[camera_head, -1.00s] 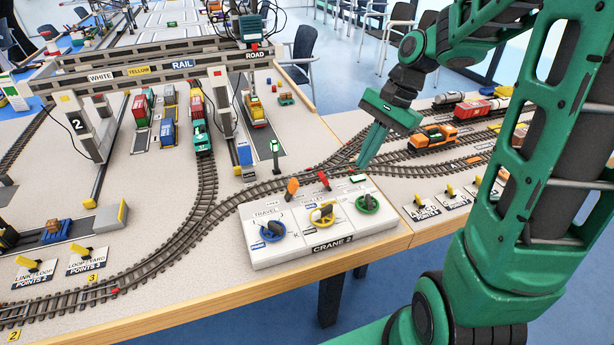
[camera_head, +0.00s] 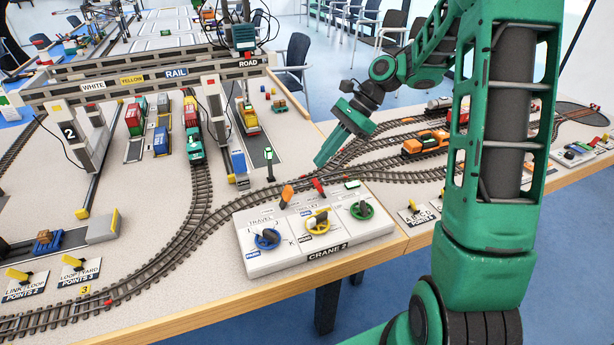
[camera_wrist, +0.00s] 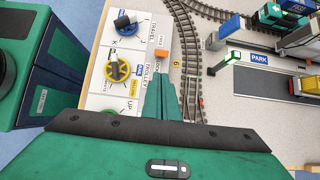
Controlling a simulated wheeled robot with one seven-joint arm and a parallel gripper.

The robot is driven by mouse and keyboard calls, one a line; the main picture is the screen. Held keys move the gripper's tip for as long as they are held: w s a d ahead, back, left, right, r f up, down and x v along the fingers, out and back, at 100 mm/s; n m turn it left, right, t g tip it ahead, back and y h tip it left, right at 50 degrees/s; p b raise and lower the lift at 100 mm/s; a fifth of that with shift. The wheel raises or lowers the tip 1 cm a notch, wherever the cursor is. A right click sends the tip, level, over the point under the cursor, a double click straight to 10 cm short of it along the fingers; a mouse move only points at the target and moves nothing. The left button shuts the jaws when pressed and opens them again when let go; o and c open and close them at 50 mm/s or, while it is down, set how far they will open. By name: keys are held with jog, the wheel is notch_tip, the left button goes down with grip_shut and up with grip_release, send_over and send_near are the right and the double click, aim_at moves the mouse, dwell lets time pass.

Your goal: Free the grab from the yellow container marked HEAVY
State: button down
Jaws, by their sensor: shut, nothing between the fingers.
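My gripper (camera_head: 320,162) is shut and empty, its fingers pointing down just behind the red lever of the CRANE 2 panel (camera_head: 285,262). In the wrist view the gripper (camera_wrist: 163,80) is over the panel's edge by the track. The panel has a blue TRAVEL knob (camera_head: 267,239), a yellow TROLLEY knob (camera_head: 318,221) and a green knob (camera_head: 361,210). An orange lever (camera_head: 286,195) and a red lever (camera_head: 318,187) stand at its back. A yellow load (camera_head: 249,117) sits in the road lane under gantry crane 2 (camera_head: 76,137); I cannot read HEAVY on it. I cannot make out the grab.
Rail tracks (camera_head: 200,190) curve close behind the panel. A green signal post (camera_head: 268,160) stands behind it. Containers (camera_head: 135,115) and a train (camera_head: 193,130) stand under the crane. An orange locomotive (camera_head: 425,142) is on the right tracks. The table edge runs along the front.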

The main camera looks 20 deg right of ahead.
aim_at(285, 199)
jog(key=x, duration=0.9)
jog(key=shift+a+f, duration=0.25)
jog(key=shift+f, duration=0.05)
jog(key=shift+d+r, duration=0.1)
